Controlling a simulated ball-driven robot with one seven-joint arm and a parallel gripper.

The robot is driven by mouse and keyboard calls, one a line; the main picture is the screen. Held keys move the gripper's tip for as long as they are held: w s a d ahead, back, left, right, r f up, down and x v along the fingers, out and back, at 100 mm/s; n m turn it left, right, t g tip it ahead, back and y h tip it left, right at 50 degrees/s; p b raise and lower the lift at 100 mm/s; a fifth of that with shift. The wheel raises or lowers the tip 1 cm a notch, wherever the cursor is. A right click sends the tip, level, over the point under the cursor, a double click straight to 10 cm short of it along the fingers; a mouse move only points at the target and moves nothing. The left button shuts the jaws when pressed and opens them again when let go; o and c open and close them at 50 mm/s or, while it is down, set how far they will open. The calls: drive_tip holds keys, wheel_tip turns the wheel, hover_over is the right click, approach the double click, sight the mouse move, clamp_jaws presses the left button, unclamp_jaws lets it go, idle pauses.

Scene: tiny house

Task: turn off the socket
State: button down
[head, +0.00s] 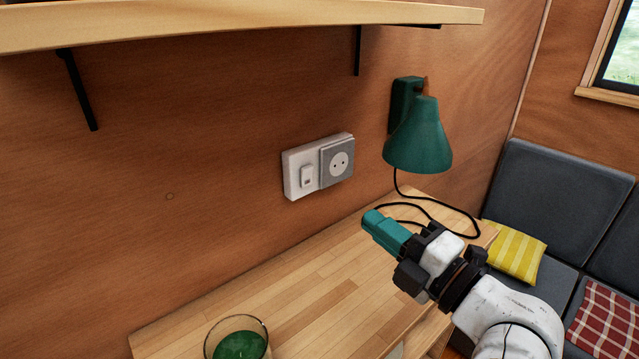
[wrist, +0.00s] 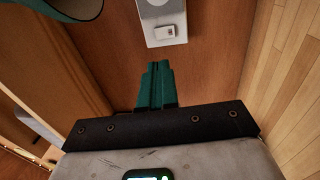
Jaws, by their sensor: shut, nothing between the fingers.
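The socket (head: 337,162) is a grey square outlet on a white wall plate, mounted on the brown wood wall above the table. A small white rocker switch (head: 307,177) sits on the plate's left half. In the wrist view the switch (wrist: 165,32) shows on the plate, ahead of the fingertips and slightly right. My gripper (head: 373,220) has teal fingers, shut together and empty. It is above the table, right of and lower than the socket in the head view, apart from the wall. The fingers also show in the wrist view (wrist: 157,72).
A green wall lamp (head: 418,140) with a black cord hangs right of the socket. A wooden shelf (head: 240,22) is above. A glass with green contents (head: 238,342) stands on the wooden table (head: 310,275). A grey sofa (head: 560,200) is at right.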

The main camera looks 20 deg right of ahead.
sight(308, 173)
drive_tip(key=x, duration=1.2)
drive_tip(key=shift+w+r+p, duration=0.1)
drive_tip(key=shift+r+p, duration=0.05)
drive_tip(key=shift+p, duration=0.15)
drive_tip(key=shift+w+a, duration=0.25)
drive_tip(key=shift+w, duration=0.3)
